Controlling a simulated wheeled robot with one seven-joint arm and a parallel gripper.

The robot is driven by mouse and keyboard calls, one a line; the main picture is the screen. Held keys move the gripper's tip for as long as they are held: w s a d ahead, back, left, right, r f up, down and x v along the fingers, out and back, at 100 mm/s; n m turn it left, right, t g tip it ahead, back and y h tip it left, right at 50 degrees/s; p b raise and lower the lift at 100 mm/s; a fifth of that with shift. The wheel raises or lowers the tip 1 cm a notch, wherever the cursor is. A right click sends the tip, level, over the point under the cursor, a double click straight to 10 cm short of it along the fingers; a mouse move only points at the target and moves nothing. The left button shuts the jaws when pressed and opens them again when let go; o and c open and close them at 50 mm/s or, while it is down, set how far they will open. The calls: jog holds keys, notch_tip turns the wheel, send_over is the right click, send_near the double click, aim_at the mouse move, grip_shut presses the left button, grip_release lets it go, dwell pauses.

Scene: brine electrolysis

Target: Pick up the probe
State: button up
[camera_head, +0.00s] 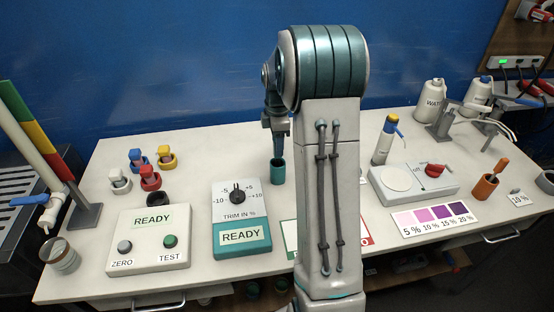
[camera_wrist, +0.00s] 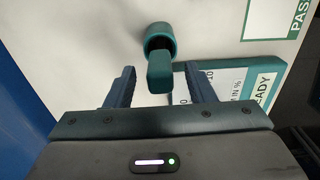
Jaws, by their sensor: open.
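The probe (camera_wrist: 160,75) shows in the wrist view as a teal block-shaped handle standing in a round teal holder (camera_wrist: 153,32). In the head view the teal holder (camera_head: 277,173) stands on the table behind the trim box, and the probe is hard to make out behind my gripper. My gripper (camera_head: 277,145) points down right at the holder. In the wrist view my gripper (camera_wrist: 160,82) is open, with one blue finger on each side of the handle and a gap on both sides. The probe's lower end is hidden.
The trim box (camera_head: 237,215) stands close in front of the holder. The READY box (camera_head: 149,238) and several coloured plugs (camera_head: 150,178) are at left. A balance (camera_head: 415,183), a bottle (camera_head: 384,140) and an orange cup (camera_head: 486,187) are at right. My arm hides the table's middle.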

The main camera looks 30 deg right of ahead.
aim_at(278, 160)
jog(key=shift+f, duration=1.45)
jog(key=c, duration=1.1)
jog(key=shift+o, duration=0.2)
